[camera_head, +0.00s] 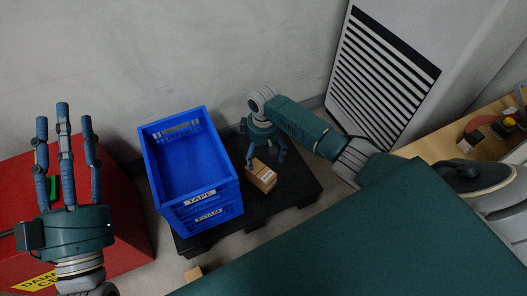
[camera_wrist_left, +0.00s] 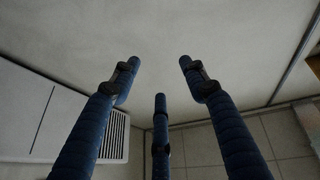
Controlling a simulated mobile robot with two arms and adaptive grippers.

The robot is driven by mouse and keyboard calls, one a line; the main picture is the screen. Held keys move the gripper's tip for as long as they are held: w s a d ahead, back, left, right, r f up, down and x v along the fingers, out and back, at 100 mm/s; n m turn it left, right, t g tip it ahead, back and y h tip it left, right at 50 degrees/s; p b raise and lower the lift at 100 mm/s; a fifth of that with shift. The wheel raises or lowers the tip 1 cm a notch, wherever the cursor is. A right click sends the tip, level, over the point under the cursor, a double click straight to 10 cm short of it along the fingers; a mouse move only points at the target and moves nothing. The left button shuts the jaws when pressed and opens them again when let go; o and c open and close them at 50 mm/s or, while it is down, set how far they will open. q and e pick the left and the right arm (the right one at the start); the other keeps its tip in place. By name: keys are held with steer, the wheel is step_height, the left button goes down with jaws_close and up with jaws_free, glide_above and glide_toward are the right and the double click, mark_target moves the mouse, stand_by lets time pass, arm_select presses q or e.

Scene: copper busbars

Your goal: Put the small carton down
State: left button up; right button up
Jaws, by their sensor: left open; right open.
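The small carton (camera_head: 262,177) is a brown box with a white label. It sits on the black pallet (camera_head: 290,200), to the right of the blue crates, in the head view. My right gripper (camera_head: 265,157) is open at the carton's upper side, with fingers beside it. Whether they touch the carton I cannot tell. My left gripper (camera_head: 66,125) is open and empty, fingers pointing up, over the red box at the left. Its fingers also show in the left wrist view (camera_wrist_left: 160,85), with nothing between them.
Stacked blue crates (camera_head: 222,196) labelled TAPE and FOAM stand on the pallet's left part; the top one looks empty. A red box (camera_head: 125,235) stands at the left. Another small brown box (camera_head: 193,273) lies near the bottom. A grey vented cabinet (camera_head: 385,75) and a wooden surface (camera_head: 450,140) are right.

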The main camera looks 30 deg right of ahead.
arm_select(q)
steer(key=shift+w+f+g+y, duration=0.2)
steer(key=shift+w+f+g, duration=0.05)
steer(key=shift+f, duration=0.35)
steer(key=shift+w+f+g+y, duration=0.2)
steer(key=shift+f+g, duration=0.05)
steer(key=shift+f, duration=0.3)
